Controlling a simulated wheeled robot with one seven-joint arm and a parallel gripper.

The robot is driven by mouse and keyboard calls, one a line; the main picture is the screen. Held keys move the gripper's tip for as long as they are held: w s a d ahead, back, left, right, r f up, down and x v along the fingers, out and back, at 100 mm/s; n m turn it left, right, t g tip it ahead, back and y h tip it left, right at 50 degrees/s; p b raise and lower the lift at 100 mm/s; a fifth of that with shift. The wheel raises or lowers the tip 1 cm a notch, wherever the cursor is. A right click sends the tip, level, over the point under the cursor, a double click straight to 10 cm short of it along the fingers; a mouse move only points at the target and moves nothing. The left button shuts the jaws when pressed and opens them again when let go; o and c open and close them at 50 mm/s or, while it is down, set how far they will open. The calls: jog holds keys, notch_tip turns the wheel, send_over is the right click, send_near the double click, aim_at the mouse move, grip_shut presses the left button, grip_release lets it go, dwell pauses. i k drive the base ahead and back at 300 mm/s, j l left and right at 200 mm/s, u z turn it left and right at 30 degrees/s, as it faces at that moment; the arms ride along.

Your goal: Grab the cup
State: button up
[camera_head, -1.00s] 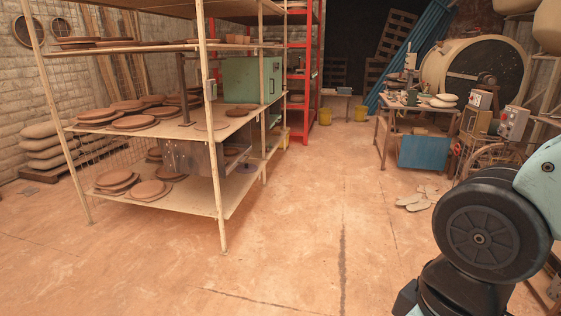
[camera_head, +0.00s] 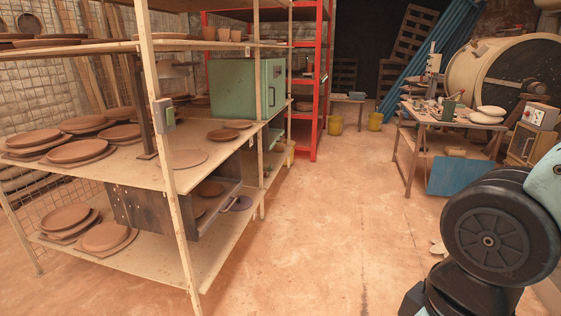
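Several small brown clay cups (camera_head: 223,34) stand together on the upper board of the shelf unit, above the green cabinet. I cannot tell which of them is the task's cup. A black round joint and pale blue part of my own arm show at the right edge. My gripper is outside the view, so its fingers and anything in them are hidden.
The shelf unit (camera_head: 205,165) holds stacks of clay discs (camera_head: 78,152) and the green cabinet (camera_head: 238,88). Its pale posts stand at left. A red rack (camera_head: 318,85) is behind. A cluttered workbench (camera_head: 450,118) stands at right. The floor (camera_head: 320,220) between is clear.

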aim_at(209, 34)
jog(key=i+l+u, duration=0.2)
jog(key=i, duration=0.35)
jog(key=i+u, duration=0.25)
jog(key=i, duration=0.3)
jog(key=i+l+u, duration=0.2)
jog(key=i, duration=0.3)
jog(key=l, duration=0.1)
